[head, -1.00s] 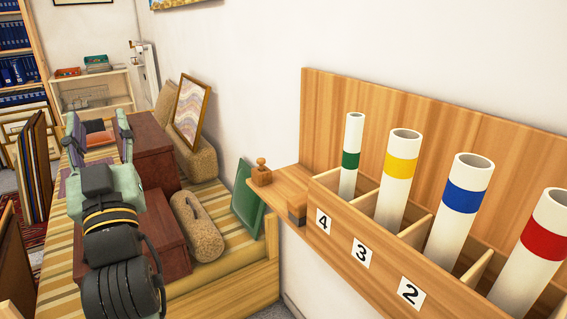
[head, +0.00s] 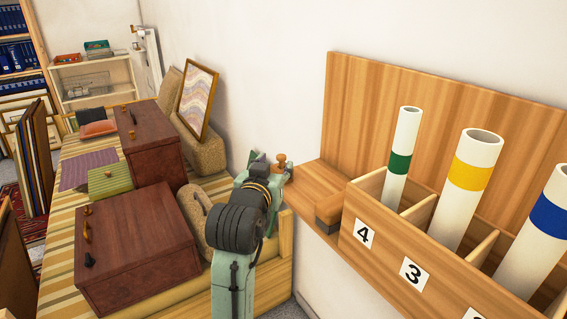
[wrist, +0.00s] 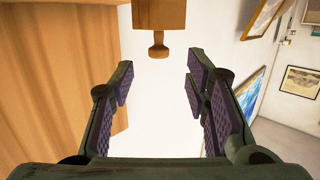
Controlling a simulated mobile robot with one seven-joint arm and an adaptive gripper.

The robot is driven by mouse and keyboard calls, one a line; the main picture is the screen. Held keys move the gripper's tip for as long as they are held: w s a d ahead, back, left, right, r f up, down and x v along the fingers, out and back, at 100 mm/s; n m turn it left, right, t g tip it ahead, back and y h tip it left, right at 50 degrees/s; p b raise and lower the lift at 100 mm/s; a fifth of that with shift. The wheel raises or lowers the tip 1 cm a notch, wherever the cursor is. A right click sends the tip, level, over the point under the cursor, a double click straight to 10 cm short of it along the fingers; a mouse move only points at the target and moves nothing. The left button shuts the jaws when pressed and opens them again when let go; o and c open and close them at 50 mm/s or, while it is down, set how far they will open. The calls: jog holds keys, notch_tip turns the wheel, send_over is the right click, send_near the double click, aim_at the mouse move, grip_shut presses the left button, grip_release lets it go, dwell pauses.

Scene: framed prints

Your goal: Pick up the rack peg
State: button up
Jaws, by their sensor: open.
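The jaws are spread wide and empty, with purple pads on both sides. In the head view my arm partly hides the peg's base.
The rack (head: 385,235) holds upright tubes with green, yellow and blue bands. A brown block (head: 328,210) sits on the ledge beside it. Red-brown boxes (head: 135,245) and a beige cushion (head: 200,150) fill the bench at left. A white wall is close behind the ledge.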

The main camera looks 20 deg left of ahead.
aim_at(280, 158)
jog(key=shift+p+x, duration=0.9)
jog(key=shift+x, duration=2.6)
jog(key=shift+d+r, duration=0.1)
jog(key=shift+c, duration=0.6)
jog(key=c, duration=0.8)
